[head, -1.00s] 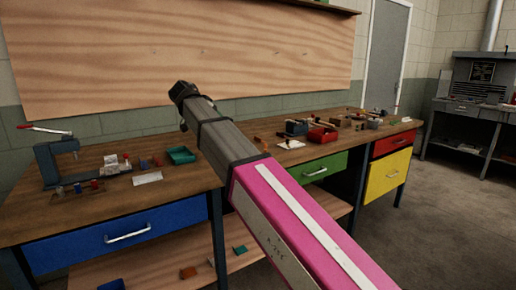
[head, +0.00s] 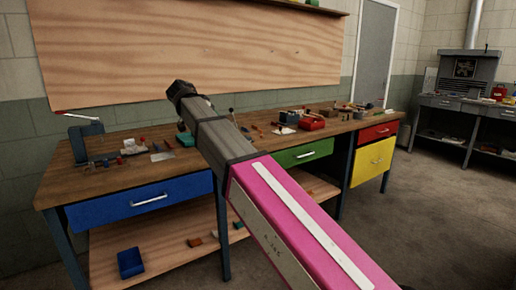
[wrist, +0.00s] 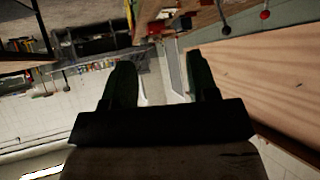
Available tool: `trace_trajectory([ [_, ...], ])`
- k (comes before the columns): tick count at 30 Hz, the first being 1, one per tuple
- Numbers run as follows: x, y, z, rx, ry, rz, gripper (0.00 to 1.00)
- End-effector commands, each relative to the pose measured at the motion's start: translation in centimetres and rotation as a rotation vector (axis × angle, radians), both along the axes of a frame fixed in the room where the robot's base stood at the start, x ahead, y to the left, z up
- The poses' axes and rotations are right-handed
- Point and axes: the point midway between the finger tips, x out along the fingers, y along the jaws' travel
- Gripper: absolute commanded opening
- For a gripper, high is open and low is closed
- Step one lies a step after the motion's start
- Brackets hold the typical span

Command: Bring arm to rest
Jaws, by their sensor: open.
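My arm, pink and grey, reaches up from the lower right across the head view and ends in front of the workbench. In the wrist view my gripper (wrist: 163,85) shows two dark fingers apart, with nothing between them. The wrist picture is turned over, with the ceiling light low and the bench top at the upper edge. In the head view the fingers are hidden behind the dark end of the arm.
The wooden workbench (head: 110,176) carries an arbor press (head: 85,142), a green tray (head: 186,139) and a red bin (head: 312,123). A blue bin (head: 131,262) sits on the lower shelf. Open floor (head: 430,210) lies to the right.

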Motion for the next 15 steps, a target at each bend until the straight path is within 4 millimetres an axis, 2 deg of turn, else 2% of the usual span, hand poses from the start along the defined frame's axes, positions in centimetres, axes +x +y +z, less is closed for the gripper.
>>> trace_trajectory([
  [8, 0.6, -2.5, -3.8, -0.021, 0.069, 0.026, 0.54],
  [15, 1.0, -5.9, -9.0, -0.045, 0.167, 0.066, 0.54],
])
